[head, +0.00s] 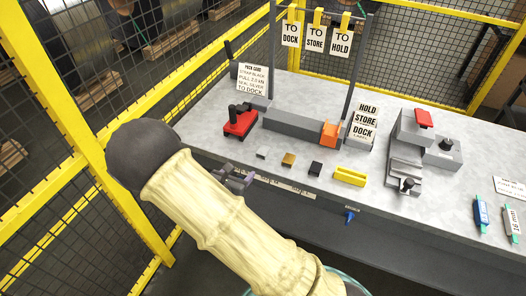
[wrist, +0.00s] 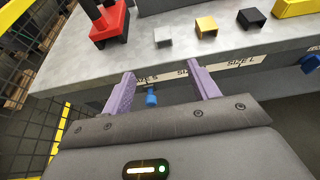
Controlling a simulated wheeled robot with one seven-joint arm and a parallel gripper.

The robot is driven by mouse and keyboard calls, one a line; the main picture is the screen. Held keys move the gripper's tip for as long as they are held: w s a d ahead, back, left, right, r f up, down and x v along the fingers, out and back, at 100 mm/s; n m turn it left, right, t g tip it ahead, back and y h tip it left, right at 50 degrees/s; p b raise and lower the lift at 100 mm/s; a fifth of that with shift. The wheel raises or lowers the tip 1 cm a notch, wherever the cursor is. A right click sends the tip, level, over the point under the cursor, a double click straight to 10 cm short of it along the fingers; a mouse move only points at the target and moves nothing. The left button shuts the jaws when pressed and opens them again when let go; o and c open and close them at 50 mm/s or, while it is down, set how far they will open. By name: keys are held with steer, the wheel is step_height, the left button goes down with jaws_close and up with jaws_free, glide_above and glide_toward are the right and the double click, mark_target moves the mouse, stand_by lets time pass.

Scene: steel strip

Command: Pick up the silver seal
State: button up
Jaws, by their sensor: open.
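The silver seal (head: 262,153) is a small grey channel-shaped piece on the grey bench top, left of a gold seal (head: 289,159) and a black seal (head: 316,168). In the wrist view the silver seal (wrist: 163,38) lies near the bench's front edge, beyond my fingers. My gripper (head: 236,180) is in front of the bench edge in the head view. In the wrist view my gripper (wrist: 160,85) has its two purple fingers spread wide with nothing between them. The seal is apart from the fingers.
A red tool (head: 240,121) stands left of the seals and a yellow block (head: 350,176) to their right. Behind them is a long grey bar with an orange end (head: 329,134). A blue knob (head: 349,216) sticks out of the bench front. Yellow-framed mesh fencing stands left and behind.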

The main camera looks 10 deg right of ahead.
steer(key=p, duration=0.2)
glide_toward(261, 153)
steer(key=x, duration=0.4)
steer(key=shift+a, duration=0.15)
steer(key=shift+w, duration=0.1)
steer(key=shift+w+p, duration=0.15)
steer(key=shift+p, duration=0.25)
steer(key=p+x, duration=0.1)
steer(key=x, duration=0.4)
steer(key=shift+s+d+p, duration=0.2)
steer(key=shift+s+p, duration=0.05)
steer(key=shift+p, duration=0.1)
steer(key=shift+c, duration=0.2)
steer(key=c, duration=1)
